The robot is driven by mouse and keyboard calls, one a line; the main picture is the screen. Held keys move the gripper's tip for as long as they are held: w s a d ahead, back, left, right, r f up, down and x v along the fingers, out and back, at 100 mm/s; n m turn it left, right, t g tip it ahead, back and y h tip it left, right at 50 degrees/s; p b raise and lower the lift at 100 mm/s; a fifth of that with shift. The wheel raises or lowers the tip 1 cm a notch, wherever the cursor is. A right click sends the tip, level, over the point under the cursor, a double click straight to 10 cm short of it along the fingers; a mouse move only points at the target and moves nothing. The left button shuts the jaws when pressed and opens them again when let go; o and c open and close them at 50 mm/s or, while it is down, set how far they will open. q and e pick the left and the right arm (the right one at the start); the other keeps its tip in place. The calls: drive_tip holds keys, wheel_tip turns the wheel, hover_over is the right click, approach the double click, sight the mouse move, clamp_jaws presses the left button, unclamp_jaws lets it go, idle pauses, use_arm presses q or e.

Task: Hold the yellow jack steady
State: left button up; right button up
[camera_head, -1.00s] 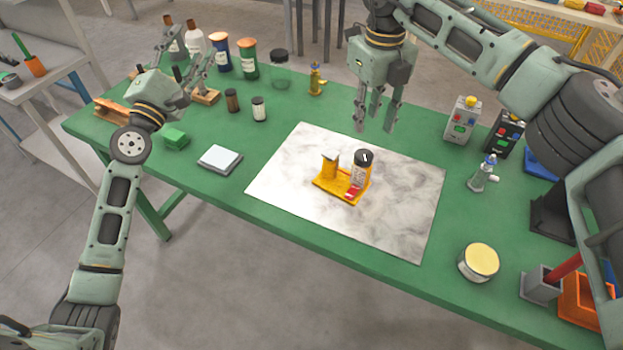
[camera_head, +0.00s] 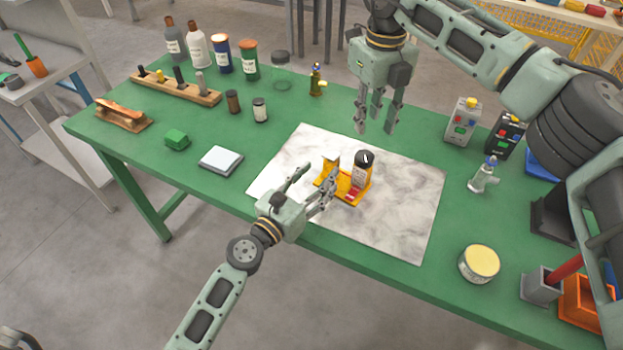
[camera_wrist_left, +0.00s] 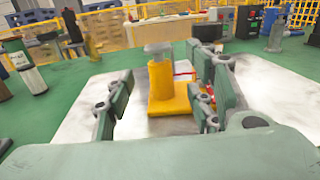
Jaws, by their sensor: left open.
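The yellow jack (camera_head: 355,196) stands on the white marble-patterned sheet, with a dark-capped cylinder (camera_head: 363,168) on its right part. In the left wrist view the jack's yellow post (camera_wrist_left: 160,86) stands upright between the fingers, with a grey top. My left gripper (camera_head: 315,184) is open at the near left side of the jack; its fingers also show in the left wrist view (camera_wrist_left: 160,105). One finger overlaps the jack in the head view, and I cannot tell whether it touches. My right gripper (camera_head: 376,125) points down above the table behind the jack, with its fingers apart and empty.
The marble sheet (camera_head: 400,215) lies mid-table. A green block (camera_head: 177,139), a white square pad (camera_head: 220,160) and a wooden rack (camera_head: 175,88) are to the left. A small grey bottle (camera_head: 483,176) and a yellow-topped tin (camera_head: 479,263) are to the right.

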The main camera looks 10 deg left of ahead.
sight(327, 166)
use_arm(q)
drive_tip(key=x, duration=0.6)
drive_tip(key=shift+w+d, duration=0.1)
drive_tip(key=shift+w, duration=0.2)
drive_tip(key=shift+c, duration=0.5)
clamp_jaws()
use_arm(e)
drive_tip(key=shift+o, duration=0.5)
